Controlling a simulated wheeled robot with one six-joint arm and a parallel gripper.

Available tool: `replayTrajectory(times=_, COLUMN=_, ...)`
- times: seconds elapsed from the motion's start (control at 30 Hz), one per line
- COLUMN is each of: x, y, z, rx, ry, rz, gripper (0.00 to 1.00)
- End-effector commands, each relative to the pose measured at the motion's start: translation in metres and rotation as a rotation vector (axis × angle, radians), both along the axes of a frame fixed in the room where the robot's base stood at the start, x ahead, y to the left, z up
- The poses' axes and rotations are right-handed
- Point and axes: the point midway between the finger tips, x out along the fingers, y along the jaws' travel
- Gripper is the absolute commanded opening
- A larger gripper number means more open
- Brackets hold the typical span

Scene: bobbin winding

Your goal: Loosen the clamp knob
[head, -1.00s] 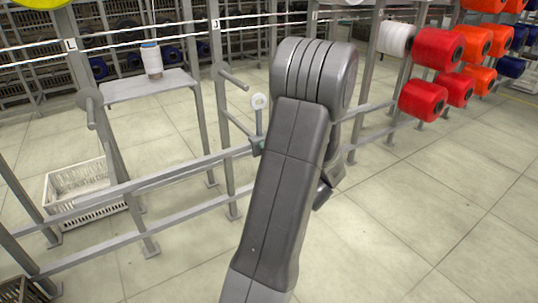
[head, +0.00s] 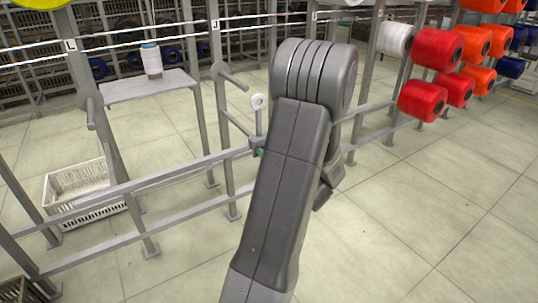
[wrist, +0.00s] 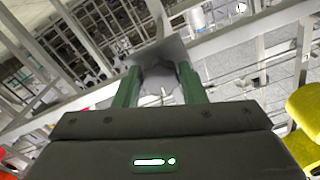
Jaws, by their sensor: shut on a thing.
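My gripper (wrist: 158,76) has two green fingers. In the wrist view they are shut on the sides of a grey rounded part, which I take to be the clamp knob (wrist: 160,82). A flat grey plate (wrist: 172,50) lies just beyond the fingertips. In the head view my arm hides the knob and most of my gripper; only a small green bit shows beside the arm at the rail. A grey upright rod with a pale ring eyelet (head: 258,102) rises from the rail there.
Grey frame rails (head: 150,183) and posts run across the left. A small grey table (head: 135,87) carries a white bobbin (head: 151,59). A white basket (head: 80,185) stands on the floor. Red spools (head: 423,100) hang at the right. The floor at lower right is clear.

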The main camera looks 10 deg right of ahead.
Motion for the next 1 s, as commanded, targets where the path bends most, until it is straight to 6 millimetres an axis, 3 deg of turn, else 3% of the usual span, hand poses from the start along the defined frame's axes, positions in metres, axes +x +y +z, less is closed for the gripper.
replayTrajectory(times=0.33, x=-0.0003, y=-0.0005, z=-0.0013, rx=-0.126, ry=-0.043, rz=0.000, gripper=0.14)
replayTrajectory(times=0.87, x=-0.0002, y=-0.0006, z=-0.0013, rx=-0.146, ry=-0.051, rz=0.000, gripper=0.14)
replayTrajectory(times=0.9, x=-0.0003, y=-0.0005, z=-0.0013, rx=-0.146, ry=-0.051, rz=0.000, gripper=0.43)
replayTrajectory(times=1.0, x=-0.0002, y=-0.0004, z=-0.0011, rx=-0.146, ry=-0.051, rz=0.000, gripper=0.59)
